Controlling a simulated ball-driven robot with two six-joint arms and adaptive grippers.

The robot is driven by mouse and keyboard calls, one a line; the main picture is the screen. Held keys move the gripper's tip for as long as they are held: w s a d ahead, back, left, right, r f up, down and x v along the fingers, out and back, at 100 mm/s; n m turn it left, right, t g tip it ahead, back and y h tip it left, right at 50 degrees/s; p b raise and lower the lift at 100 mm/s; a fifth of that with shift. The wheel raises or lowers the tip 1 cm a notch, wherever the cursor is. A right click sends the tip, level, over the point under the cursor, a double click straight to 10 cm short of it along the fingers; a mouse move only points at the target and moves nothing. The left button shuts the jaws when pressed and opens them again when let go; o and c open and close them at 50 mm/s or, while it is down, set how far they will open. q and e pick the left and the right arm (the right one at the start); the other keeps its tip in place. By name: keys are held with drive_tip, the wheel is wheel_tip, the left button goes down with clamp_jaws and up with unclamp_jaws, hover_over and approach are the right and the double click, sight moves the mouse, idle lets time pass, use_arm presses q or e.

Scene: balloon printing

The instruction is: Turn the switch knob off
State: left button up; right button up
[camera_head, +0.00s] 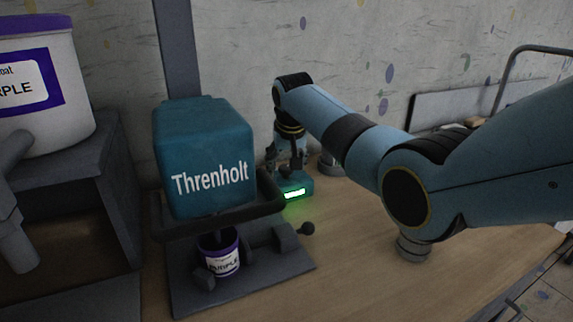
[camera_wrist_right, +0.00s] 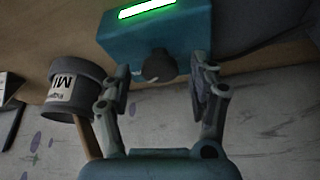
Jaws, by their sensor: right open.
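The switch box is a teal block with a lit green display (camera_head: 292,193). It stands on the table just behind the Threnholt machine. In the right wrist view the switch box (camera_wrist_right: 178,38) is at the top, with its dark round knob (camera_wrist_right: 159,66) on the face toward me. My right gripper (camera_wrist_right: 160,82) is open, with one finger on each side of the knob. Whether either finger touches the knob I cannot tell. In the head view my right gripper (camera_head: 288,155) is over the box, and the knob is hidden there.
The teal Threnholt machine (camera_head: 205,150) stands left of the box, with a small purple-labelled cup (camera_head: 222,262) under it. A large white tub (camera_head: 45,125) is at far left. A grey pot (camera_wrist_right: 75,88) is beside my gripper. The table front right (camera_head: 375,285) is clear.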

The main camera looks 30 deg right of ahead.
use_arm(q)
drive_tip(key=shift+s, duration=0.1)
use_arm(e)
drive_tip(key=shift+c, duration=0.2)
drive_tip(key=c, duration=1.1)
use_arm(q)
drive_tip(key=shift+s, duration=0.3)
